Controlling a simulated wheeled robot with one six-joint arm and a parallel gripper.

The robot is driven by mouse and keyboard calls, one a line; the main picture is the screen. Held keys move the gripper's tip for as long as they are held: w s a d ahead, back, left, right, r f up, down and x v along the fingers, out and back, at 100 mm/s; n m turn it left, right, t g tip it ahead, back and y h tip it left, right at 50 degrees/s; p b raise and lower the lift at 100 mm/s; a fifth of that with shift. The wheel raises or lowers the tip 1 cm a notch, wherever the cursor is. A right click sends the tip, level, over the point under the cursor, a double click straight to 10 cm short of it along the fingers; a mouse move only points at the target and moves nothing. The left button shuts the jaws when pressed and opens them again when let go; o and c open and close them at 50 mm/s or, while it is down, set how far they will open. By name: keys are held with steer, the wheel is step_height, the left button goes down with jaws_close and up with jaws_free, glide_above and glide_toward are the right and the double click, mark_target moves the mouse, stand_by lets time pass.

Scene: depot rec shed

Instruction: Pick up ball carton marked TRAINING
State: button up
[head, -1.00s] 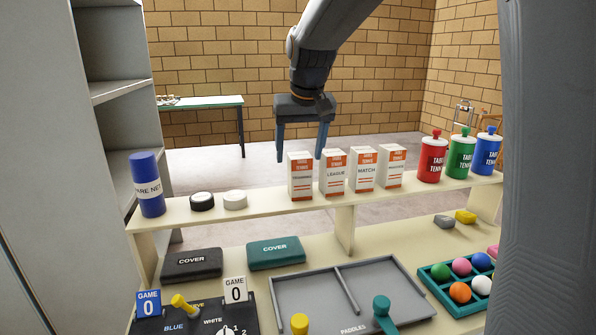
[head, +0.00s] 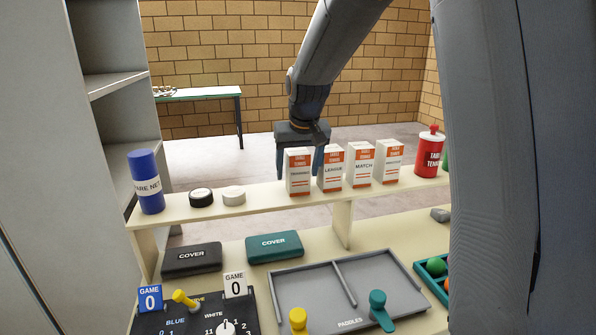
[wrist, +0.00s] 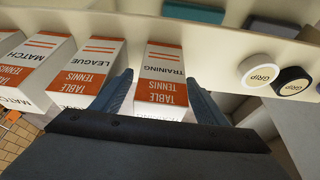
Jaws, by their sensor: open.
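The TRAINING ball carton (head: 299,172), white with orange bands, stands upright at the left end of a row of similar cartons on the raised shelf. Its label reads clearly in the wrist view (wrist: 162,82). My gripper (head: 298,170) is open, with its fingers on either side of this carton, behind it in the head view. In the wrist view the fingers (wrist: 160,88) flank the carton, and the right one shows a gap to it. The LEAGUE carton (head: 331,169) stands close beside the other finger.
The MATCH carton (head: 361,166) and another carton (head: 389,162) continue the row, then a red jar (head: 430,155). Black (head: 201,196) and white (head: 234,195) grip rolls and a blue tube (head: 146,182) stand to the left. Covers and a paddle tray (head: 300,285) lie below.

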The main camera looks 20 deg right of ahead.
steer(key=c, duration=1.2)
steer(key=shift+r, duration=0.2)
